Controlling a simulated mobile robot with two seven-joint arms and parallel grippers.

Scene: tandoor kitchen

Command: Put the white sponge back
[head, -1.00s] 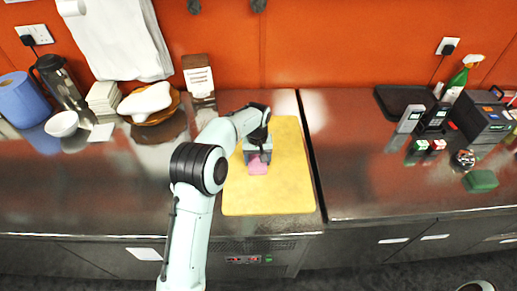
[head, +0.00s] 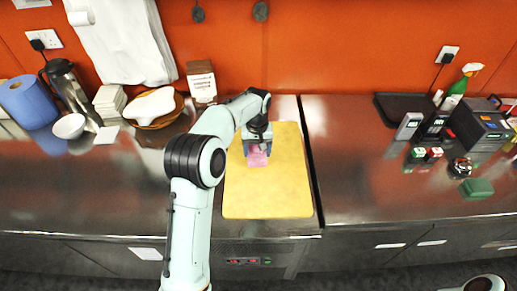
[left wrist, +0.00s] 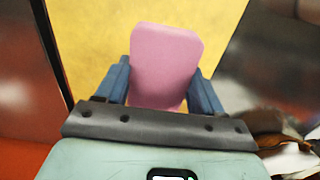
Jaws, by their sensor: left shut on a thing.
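A pink sponge-like block (head: 257,159) is over the yellow board (head: 268,196) on the left counter. My left gripper (head: 258,148) is shut on it. The left wrist view shows the pink block (left wrist: 166,62) between the two blue-grey fingers of my left gripper (left wrist: 166,88), with the yellow board behind it. I cannot tell whether the block touches the board. I make out no sponge that is clearly white. My right gripper is not in view.
A white lumpy thing (head: 152,104) lies on a round brown holder near the wall, left of the board. A white bowl (head: 69,126) and blue roll (head: 27,101) stand farther left. A green block (head: 477,189) lies at right. The right counter's front left is clear.

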